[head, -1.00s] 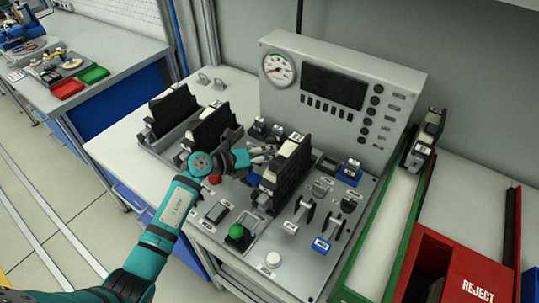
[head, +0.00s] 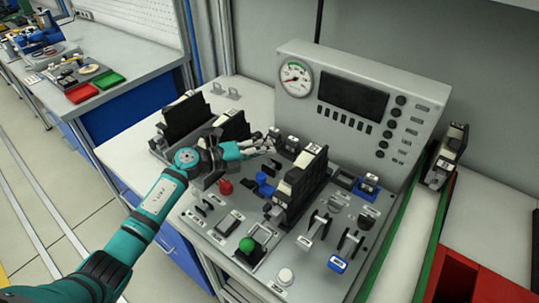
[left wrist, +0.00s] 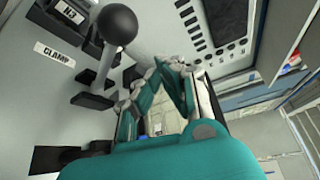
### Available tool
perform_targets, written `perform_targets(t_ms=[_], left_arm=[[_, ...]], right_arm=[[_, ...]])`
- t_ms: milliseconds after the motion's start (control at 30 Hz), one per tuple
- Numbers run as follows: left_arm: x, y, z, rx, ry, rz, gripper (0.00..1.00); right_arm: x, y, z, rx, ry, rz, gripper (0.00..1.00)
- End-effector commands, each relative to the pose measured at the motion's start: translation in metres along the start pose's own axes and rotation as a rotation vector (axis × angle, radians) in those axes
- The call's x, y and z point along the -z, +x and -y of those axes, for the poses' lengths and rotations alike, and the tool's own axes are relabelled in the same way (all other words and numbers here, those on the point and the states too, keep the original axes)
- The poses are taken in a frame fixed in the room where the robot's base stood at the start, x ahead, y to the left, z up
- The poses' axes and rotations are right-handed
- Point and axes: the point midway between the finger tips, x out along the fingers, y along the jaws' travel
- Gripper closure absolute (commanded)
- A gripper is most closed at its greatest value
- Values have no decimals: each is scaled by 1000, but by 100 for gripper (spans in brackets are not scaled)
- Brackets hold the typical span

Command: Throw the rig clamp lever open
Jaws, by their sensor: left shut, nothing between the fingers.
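The clamp lever shows in the left wrist view as a black ball knob (left wrist: 117,24) on a pale metal shaft, beside a label reading CLAMP (left wrist: 54,54). My left gripper (left wrist: 170,66) is shut and empty, with its fingertips to the right of the knob in that view. The lever is not between the fingers. In the head view my left gripper (head: 270,144) reaches over the rig panel (head: 210,237), behind and left of the upright black fixture (head: 302,185). I cannot pick out the lever clearly there. My right gripper is not in view.
A console with a round gauge (head: 295,78) and dark screen (head: 353,92) rises behind the panel. A green button (head: 246,244), red knob (head: 225,187) and small levers crowd the panel. A red bin (head: 452,275) stands at the right.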

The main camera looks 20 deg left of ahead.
Motion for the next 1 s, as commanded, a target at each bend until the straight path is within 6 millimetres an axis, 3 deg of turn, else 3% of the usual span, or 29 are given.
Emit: perform_targets(t_ms=[400, 1000], left_arm=[[-11, -7, -8, -3, 1, -1, 100], [-14, -8, -8, -1, 0, -1, 100]], right_arm=[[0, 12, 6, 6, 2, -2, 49], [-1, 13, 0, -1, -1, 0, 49]])
